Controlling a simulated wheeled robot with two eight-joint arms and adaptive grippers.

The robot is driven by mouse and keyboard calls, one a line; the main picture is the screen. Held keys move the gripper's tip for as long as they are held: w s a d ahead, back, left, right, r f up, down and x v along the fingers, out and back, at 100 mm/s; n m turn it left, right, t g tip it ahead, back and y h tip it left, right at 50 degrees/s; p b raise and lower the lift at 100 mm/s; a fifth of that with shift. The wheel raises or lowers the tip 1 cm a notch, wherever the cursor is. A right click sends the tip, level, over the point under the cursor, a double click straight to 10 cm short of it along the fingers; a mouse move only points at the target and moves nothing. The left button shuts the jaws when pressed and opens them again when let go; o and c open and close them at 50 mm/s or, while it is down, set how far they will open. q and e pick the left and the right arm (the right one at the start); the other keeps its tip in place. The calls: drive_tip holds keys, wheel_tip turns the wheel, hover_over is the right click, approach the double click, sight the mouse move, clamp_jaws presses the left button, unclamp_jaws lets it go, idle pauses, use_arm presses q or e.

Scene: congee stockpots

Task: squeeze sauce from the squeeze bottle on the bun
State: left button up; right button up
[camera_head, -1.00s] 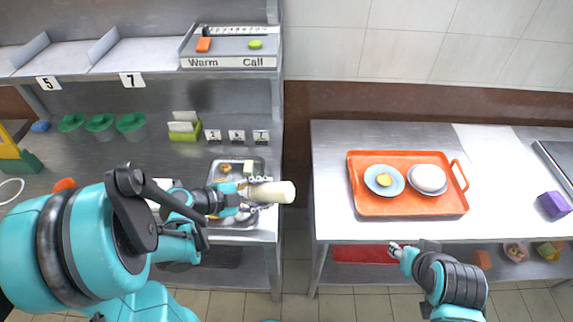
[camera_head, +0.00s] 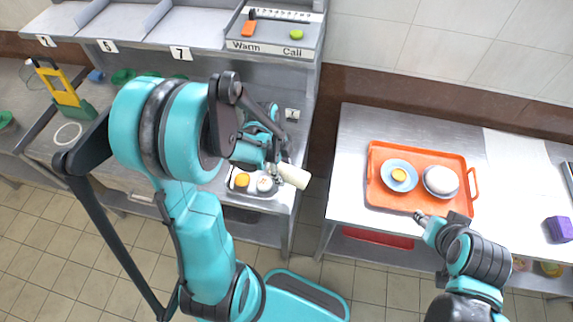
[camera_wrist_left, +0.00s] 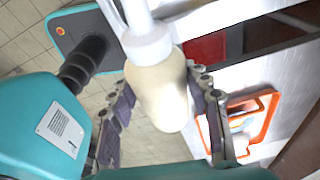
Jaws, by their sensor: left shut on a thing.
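My left gripper (camera_head: 276,166) is shut on the cream squeeze bottle (camera_head: 294,175) and holds it near the right edge of the left counter. In the left wrist view the bottle's cream body (camera_wrist_left: 160,98) and white end show between the fingers of the gripper (camera_wrist_left: 160,88). The bun (camera_head: 441,180), white and round, sits on a blue-grey plate on the orange tray (camera_head: 400,203), well to the right of the bottle. My right gripper (camera_head: 424,219) is at the tray's front edge; its opening is too small to judge.
A blue saucer (camera_head: 387,180) with a yellow item is left of the bun. The tray rests on the right counter (camera_head: 350,150), with a purple block (camera_head: 559,229) at its right. A floor gap separates the counters. A metal tray (camera_head: 238,190) with food is on the left counter.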

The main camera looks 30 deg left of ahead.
use_arm(q)
drive_tip(key=a+g+y, duration=0.1)
drive_tip(key=a+r+g+y, duration=0.1)
drive_tip(key=g, duration=0.1)
drive_tip(key=shift+s+r+p, duration=0.1)
drive_tip(key=shift+r+p, duration=0.05)
drive_tip(key=shift+p, duration=0.15)
drive_tip(key=shift+a+r+g+y, duration=0.1)
drive_tip(key=shift+r+g+y, duration=0.15)
drive_tip(key=shift+y, duration=0.25)
drive_tip(key=shift+w+r+m+y, duration=0.25)
drive_tip(key=shift+w+m+y, duration=0.1)
drive_tip(key=shift+m+y, duration=0.45)
drive_tip(key=shift+w+r+m+y+b, duration=0.15)
drive_tip(key=shift+r+m+y+b, duration=0.15)
drive_tip(key=shift+m+y+b, duration=0.4)
drive_tip(key=w+a+r+m+t+y+b, duration=0.1)
drive_tip(key=w+r+m+t+y+b, duration=0.3)
drive_tip(key=m, duration=0.9)
drive_tip(key=shift+a+r+m+t+y+b, duration=0.2)
drive_tip(key=shift+r+m+t+y+b, duration=0.2)
drive_tip(key=shift+r+t+y+b, duration=1.25)
use_arm(e)
drive_tip(key=shift+f+p, duration=0.65)
drive_tip(key=shift+f, duration=2.25)
use_arm(q)
drive_tip(key=shift+f+t+y, duration=0.3)
drive_tip(key=shift+t+y, duration=0.1)
drive_tip(key=shift+y, duration=0.05)
